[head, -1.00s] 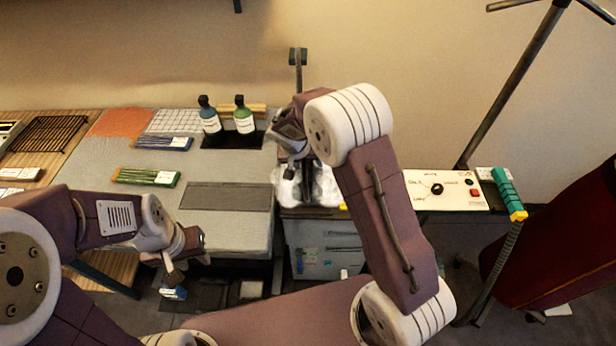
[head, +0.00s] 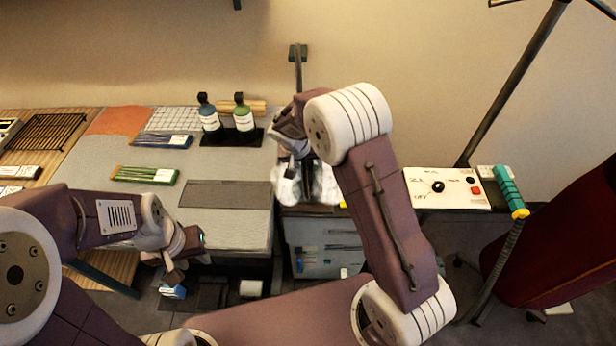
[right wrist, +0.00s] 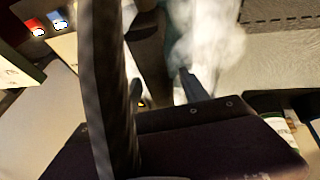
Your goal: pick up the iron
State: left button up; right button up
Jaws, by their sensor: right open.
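I cannot make out the iron clearly in the head view; my right arm covers much of that spot. A white, steam-like cloud (head: 324,186) shows there over the dark stand. In the right wrist view, my right gripper (right wrist: 163,88) is open. A dark bar (right wrist: 150,48) stands beyond and between its fingers, with white vapour (right wrist: 205,35) beside it; it may be part of the iron, but I cannot tell. My left gripper (head: 178,268) hangs in front of the table's near edge, away from that spot; its fingers are too small to read.
The grey table (head: 235,228) holds a green bottle (head: 244,118), a blue bottle (head: 209,120), a dark mat (head: 228,195) and bundles of sticks (head: 145,175). A control panel (head: 447,189) stands to the right. A dark red form (head: 560,235) is at far right.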

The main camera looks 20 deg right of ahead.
grip_shut()
dwell(1.6)
